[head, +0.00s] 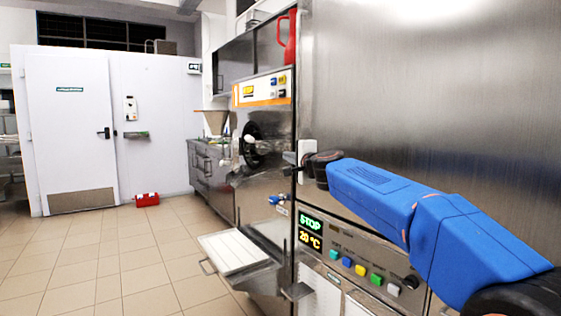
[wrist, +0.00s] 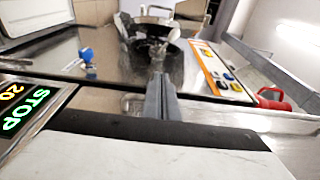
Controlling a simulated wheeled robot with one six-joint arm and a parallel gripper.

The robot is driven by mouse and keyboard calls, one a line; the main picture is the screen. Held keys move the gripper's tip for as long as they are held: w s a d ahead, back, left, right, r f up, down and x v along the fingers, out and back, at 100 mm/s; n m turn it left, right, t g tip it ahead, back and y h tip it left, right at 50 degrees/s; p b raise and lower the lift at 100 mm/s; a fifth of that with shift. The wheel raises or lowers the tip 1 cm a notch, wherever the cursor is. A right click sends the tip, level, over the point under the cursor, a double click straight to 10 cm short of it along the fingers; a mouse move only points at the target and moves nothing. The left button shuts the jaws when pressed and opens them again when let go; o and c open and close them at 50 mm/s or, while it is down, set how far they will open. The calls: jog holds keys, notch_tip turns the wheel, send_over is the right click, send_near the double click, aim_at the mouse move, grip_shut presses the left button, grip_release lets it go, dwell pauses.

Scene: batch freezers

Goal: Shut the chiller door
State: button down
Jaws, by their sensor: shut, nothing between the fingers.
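A white cold-room door (head: 70,130) stands in the white wall at the far left of the head view. It has a black lever handle (head: 104,132), a small green sign and a metal kick plate. It looks close to flush with the wall; I cannot tell whether a gap is open at its edge. I cannot confirm that this is the chiller door. My gripper (head: 303,152) is far from it, on the right beside the steel machine. In the wrist view my gripper (wrist: 159,80) is shut and empty, its fingers together.
A steel machine with a STOP display (head: 310,230) and coloured buttons stands close at right. A white drop-down shelf (head: 233,252) juts out at its left. A red box (head: 147,199) lies on the floor by the wall. The tiled floor (head: 110,260) at left is clear.

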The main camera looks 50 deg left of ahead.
jog(key=s+d, duration=0.3)
jog(key=s, duration=0.3)
jog(key=shift+s, duration=0.25)
dwell(0.3)
jog(key=shift+s, duration=0.1)
